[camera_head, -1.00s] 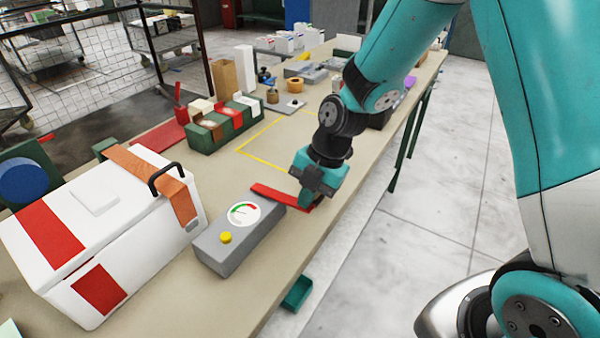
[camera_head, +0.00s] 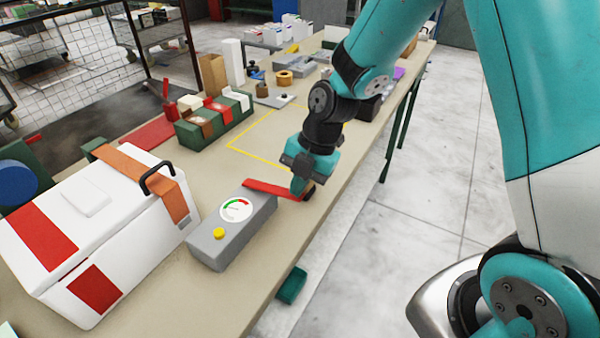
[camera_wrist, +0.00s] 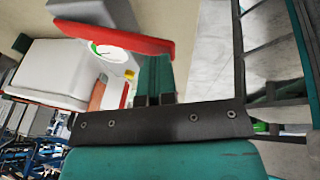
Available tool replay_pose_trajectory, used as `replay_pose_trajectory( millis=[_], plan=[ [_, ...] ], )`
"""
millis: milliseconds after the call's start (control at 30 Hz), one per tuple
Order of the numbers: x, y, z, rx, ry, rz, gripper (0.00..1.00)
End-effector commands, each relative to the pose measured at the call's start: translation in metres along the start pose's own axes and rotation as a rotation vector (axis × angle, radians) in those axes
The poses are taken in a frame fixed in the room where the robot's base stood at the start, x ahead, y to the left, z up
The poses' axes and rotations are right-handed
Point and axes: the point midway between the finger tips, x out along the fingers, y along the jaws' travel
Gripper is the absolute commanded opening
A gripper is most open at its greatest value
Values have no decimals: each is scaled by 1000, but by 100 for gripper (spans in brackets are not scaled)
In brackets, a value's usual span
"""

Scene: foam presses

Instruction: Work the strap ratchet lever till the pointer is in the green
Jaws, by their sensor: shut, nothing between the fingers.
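The grey ratchet box (camera_head: 225,243) lies on the table with a round white dial (camera_head: 236,209), a yellow button (camera_head: 219,234) and a red lever (camera_head: 268,188) at its far side. The dial has green and red arcs; the pointer is too small to read. My gripper (camera_head: 298,188) is shut and empty, its fingers pointing down at the lever's outer end, close beside it or touching. In the wrist view the gripper fingers (camera_wrist: 155,85) reach toward the red lever (camera_wrist: 115,38), with the dial (camera_wrist: 108,50) behind it. An orange strap (camera_head: 150,175) crosses the white case.
The white case (camera_head: 90,215) with red panels and a black handle stands left of the ratchet box. The table's right edge is close to my gripper.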

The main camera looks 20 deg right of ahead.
Motion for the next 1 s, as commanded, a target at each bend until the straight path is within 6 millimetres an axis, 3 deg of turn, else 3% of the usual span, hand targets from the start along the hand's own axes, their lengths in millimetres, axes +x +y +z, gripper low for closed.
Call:
replay_pose_trajectory(
  millis=[267, 600, 800, 1000],
  plan=[
    [-44, 21, -18, -11, 0, -1, 0],
    [-108, 25, -13, -8, -3, 2, 0],
    [-129, 28, -13, -7, 0, -1, 0],
    [-132, 28, -14, -8, 1, -2, 0]
  ],
)
